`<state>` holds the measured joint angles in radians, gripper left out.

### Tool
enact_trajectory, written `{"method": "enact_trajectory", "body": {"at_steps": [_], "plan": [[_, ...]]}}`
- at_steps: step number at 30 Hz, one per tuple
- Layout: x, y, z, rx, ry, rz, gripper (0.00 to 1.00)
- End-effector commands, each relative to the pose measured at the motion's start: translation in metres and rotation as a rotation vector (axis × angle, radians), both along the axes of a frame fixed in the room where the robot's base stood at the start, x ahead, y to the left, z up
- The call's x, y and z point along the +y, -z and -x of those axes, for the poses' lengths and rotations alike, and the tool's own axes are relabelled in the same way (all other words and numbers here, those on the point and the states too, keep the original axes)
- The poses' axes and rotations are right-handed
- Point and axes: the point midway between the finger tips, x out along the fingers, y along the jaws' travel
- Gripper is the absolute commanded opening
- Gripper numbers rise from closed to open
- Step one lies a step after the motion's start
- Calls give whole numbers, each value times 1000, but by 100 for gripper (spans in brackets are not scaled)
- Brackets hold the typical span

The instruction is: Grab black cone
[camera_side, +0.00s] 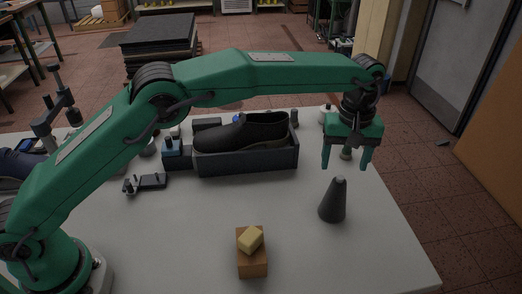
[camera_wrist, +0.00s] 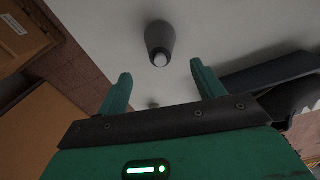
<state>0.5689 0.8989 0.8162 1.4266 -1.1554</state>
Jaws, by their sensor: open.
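The black cone (camera_side: 333,200) stands upright on the white table, at its right part in the side view. It has a lighter tip. In the wrist view the cone (camera_wrist: 160,40) shows near the top middle, its pale tip toward the camera. My green gripper (camera_side: 347,160) is above the table, higher than the cone and a little behind it in the side view. In the wrist view my gripper (camera_wrist: 162,86) has its two fingers apart with nothing held between them, and the cone lies beyond the fingertips.
A black shoe (camera_side: 240,133) sits in a dark grey tray (camera_side: 250,161) left of my gripper. A yellow block (camera_side: 251,239) rests on a brown block (camera_side: 252,264) near the front. Small bottles (camera_side: 327,115) stand behind. The white table (camera_side: 380,240) is clear around the cone.

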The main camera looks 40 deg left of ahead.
Motion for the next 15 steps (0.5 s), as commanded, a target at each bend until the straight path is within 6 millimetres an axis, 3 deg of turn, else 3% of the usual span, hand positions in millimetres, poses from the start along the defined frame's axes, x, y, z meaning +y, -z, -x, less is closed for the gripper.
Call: {"method": "enact_trajectory", "body": {"at_steps": [15], "plan": [[1, 26, 0, 2, 0, -1, 68]]}}
